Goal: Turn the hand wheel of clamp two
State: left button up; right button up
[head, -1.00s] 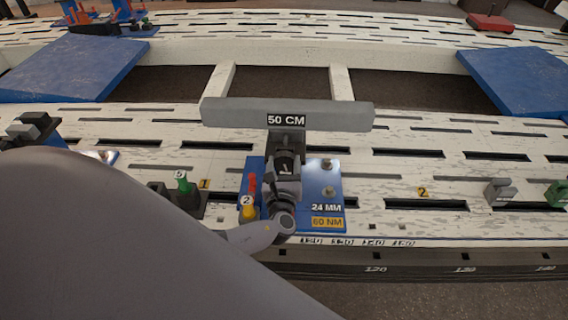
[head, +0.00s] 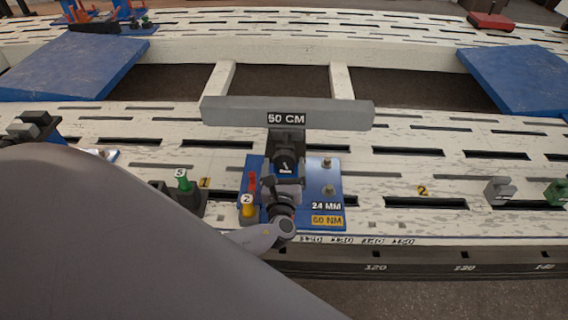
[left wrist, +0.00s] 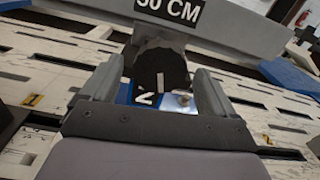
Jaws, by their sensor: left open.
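Clamp two has a blue base plate (head: 330,177) marked 24 MM and 60 NM, with a yellow knob (head: 248,212) tagged 2. Its black round hand wheel (head: 288,163) carries a white mark and sits below the grey bar (head: 230,110) labelled 50 CM. My left gripper (head: 283,182) is at the wheel's near side. In the left wrist view the wheel (left wrist: 160,68) shows between the two open fingers, with visible room on the sides. Whether a finger touches it I cannot tell. My right gripper is not in view.
A red lever (head: 252,182) stands on the plate left of my gripper. A green knob (head: 183,181) tagged 5 is farther left. Grey (head: 499,190) and green (head: 557,192) blocks stand at the right. The slotted white bench between is mostly clear.

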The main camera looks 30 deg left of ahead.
pick_arm(q)
jog(key=v, duration=0.6)
jog(key=shift+p, duration=0.35)
jog(key=s+d+f+n+g+h+p, duration=0.2)
jog(key=s+d+n+g+h+p, duration=0.15)
jog(key=s+n, duration=0.3)
jog(key=s+d+f+n+g+h+p, duration=0.1)
jog(key=s+d+n+g+h+p, duration=0.25)
jog(key=s+n, duration=0.35)
jog(key=s+d+r+n+t+h+p, duration=0.2)
jog(key=s+r+n+h+p, duration=0.2)
jog(key=r+n, duration=0.5)
jog(key=n, duration=0.4)
jog(key=shift+s+d+r, duration=0.2)
jog(key=shift+s+r, duration=0.1)
jog(key=shift+r, duration=0.1)
